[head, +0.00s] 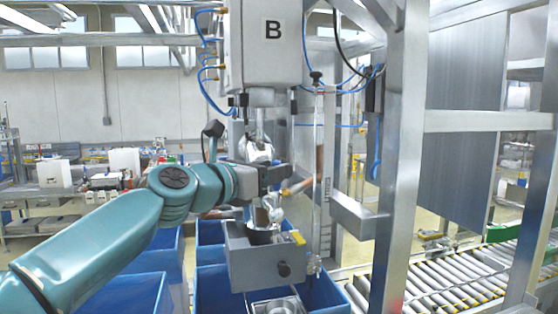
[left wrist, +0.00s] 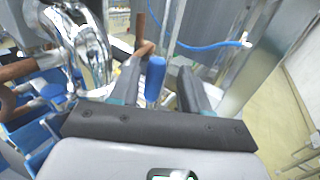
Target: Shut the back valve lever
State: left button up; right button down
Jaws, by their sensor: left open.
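My left gripper (head: 284,175) reaches in from the left at the chrome valve body (head: 257,150) under the white unit marked B. In the left wrist view the gripper (left wrist: 166,65) is open. A blue lever handle (left wrist: 155,76) stands between its two fingers, nearer the left one; I cannot tell whether it touches. A copper-coloured pipe (left wrist: 144,51) and a chrome fitting (left wrist: 90,55) are beside the left finger. In the head view the blue handle is hidden by the gripper. My right gripper is out of view.
A grey box (head: 262,262) with a black knob and a yellow tab is below the gripper. Blue bins (head: 147,293) stand underneath. A metal frame post (head: 400,150) and a roller conveyor (head: 440,290) are at the right. A blue hose (left wrist: 205,46) passes beyond the fingers.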

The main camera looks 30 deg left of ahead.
pick_arm(q)
jog(key=shift+w+a+f, duration=0.1)
jog(key=shift+w+a, duration=0.05)
jog(key=shift+w, duration=0.45)
jog(key=shift+w+a, duration=0.15)
jog(key=shift+w, duration=0.4)
jog(key=shift+d, duration=0.35)
jog(key=shift+w, duration=0.1)
jog(key=shift+w+a, duration=0.1)
jog(key=shift+a, duration=0.05)
jog(key=c, duration=0.4)
grip_shut()
